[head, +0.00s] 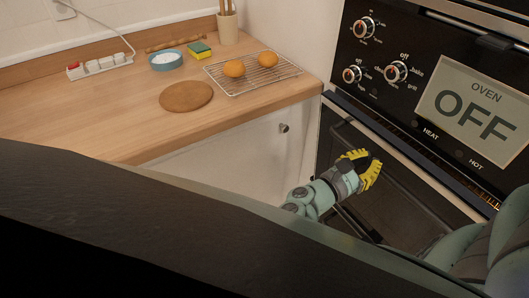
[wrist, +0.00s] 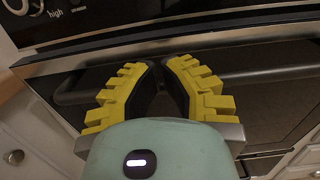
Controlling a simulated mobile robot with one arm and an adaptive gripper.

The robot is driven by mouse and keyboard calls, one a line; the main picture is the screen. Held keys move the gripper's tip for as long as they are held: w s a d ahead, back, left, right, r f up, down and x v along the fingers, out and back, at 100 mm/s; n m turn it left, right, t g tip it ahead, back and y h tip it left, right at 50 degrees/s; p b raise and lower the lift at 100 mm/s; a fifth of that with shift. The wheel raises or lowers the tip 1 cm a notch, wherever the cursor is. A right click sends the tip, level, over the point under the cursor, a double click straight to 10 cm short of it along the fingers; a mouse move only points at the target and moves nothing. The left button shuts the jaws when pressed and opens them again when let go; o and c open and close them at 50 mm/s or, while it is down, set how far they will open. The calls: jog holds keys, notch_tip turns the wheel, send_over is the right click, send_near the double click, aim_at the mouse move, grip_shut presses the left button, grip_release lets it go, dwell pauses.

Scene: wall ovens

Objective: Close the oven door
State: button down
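The oven door (head: 350,137) is a dark panel with a pale top edge, below the control panel at the right of the head view. A dark strip with orange glints runs between door and control panel; how far the door stands open is unclear. My gripper (head: 368,165), with yellow ridged fingers, is in front of the upper door. In the wrist view, my gripper (wrist: 160,65) points at the door, with the dark bar handle (wrist: 265,76) running behind the fingers. The fingertips are close together, nothing visibly held. Contact with the door cannot be told.
The control panel (head: 440,60) has several knobs and a display reading OFF. A wooden counter (head: 110,115) at left holds a wire rack (head: 275,80) with two buns, a round board (head: 186,96) and a bowl (head: 165,62). A white cabinet with a knob (head: 284,128) adjoins the oven.

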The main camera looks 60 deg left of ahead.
aim_at(390, 147)
jog(key=w, duration=0.5)
jog(key=shift+w+d+r, duration=0.15)
jog(key=shift+w+r, duration=0.15)
jog(key=shift+w, duration=0.05)
jog(key=shift+p, duration=0.3)
jog(key=shift+w+r+p, duration=0.2)
jog(key=shift+w+p, duration=0.1)
jog(key=shift+w, duration=0.05)
jog(key=shift+w+d+r+g+p, duration=0.15)
jog(key=shift+w+g+p, duration=0.25)
jog(key=shift+w+p, duration=0.5)
jog(key=shift+w+b, duration=0.3)
jog(key=shift+w, duration=0.05)
jog(key=shift+s+f, duration=0.15)
jog(key=shift+f, duration=0.05)
